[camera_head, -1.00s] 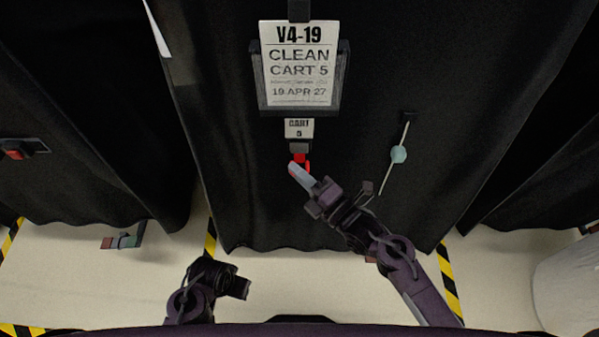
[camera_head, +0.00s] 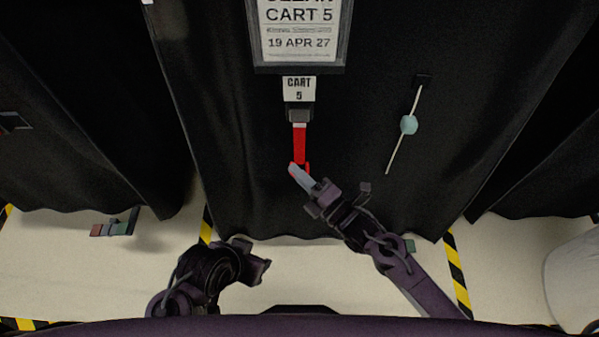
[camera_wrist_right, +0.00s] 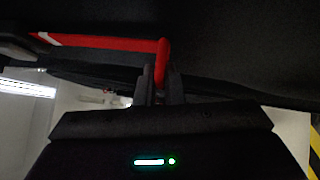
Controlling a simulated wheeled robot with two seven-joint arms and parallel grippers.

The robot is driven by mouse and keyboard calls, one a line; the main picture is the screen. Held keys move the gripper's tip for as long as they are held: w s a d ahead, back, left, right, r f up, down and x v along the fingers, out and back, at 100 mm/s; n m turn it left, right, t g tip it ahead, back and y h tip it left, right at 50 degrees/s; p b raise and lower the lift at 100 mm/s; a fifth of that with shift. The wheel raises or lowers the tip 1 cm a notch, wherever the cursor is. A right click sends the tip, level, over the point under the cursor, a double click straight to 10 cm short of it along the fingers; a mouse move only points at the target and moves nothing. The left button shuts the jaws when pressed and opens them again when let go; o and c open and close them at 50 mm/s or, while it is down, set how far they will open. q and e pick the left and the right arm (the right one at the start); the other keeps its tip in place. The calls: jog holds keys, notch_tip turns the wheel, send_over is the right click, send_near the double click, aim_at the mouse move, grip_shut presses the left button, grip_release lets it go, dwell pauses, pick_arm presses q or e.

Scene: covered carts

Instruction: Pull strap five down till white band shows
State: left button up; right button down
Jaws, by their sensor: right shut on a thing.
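The red strap (camera_head: 299,142) hangs from a dark buckle (camera_head: 300,113) below the "CART 5" tag (camera_head: 299,88) on the black cover. A length of plain red shows between buckle and gripper in the head view. My right gripper (camera_head: 301,172) is shut on the strap's lower end. In the right wrist view, the strap (camera_wrist_right: 105,43) runs left from the red loop between my fingers (camera_wrist_right: 160,88). A small white mark (camera_wrist_right: 46,39) shows on it near the buckle end. My left gripper (camera_head: 257,268) is low, away from the strap; its jaws are unclear.
A clean-cart sign (camera_head: 299,35) hangs above the tag. A thin rod with a pale blue bead (camera_head: 408,125) hangs on the cover to the right. Neighbouring covered carts stand on both sides. A white rounded object (camera_head: 573,280) stands at the right edge.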

jog(key=shift+s+f, duration=0.1)
jog(key=shift+f, duration=0.25)
jog(key=c, duration=1.7)
grip_release()
jog(key=shift+o, duration=0.8)
jog(key=shift+r, duration=0.15)
jog(key=shift+d, duration=0.1)
pick_arm(q)
jog(key=shift+s+a+g+p, duration=0.1)
jog(key=shift+a+g+p, duration=0.2)
jog(key=shift+a+p, duration=0.3)
pick_arm(e)
jog(key=v, duration=0.7)
jog(key=shift+s+d, duration=0.2)
jog(key=shift+s, duration=0.05)
pick_arm(q)
jog(key=shift+s, duration=0.1)
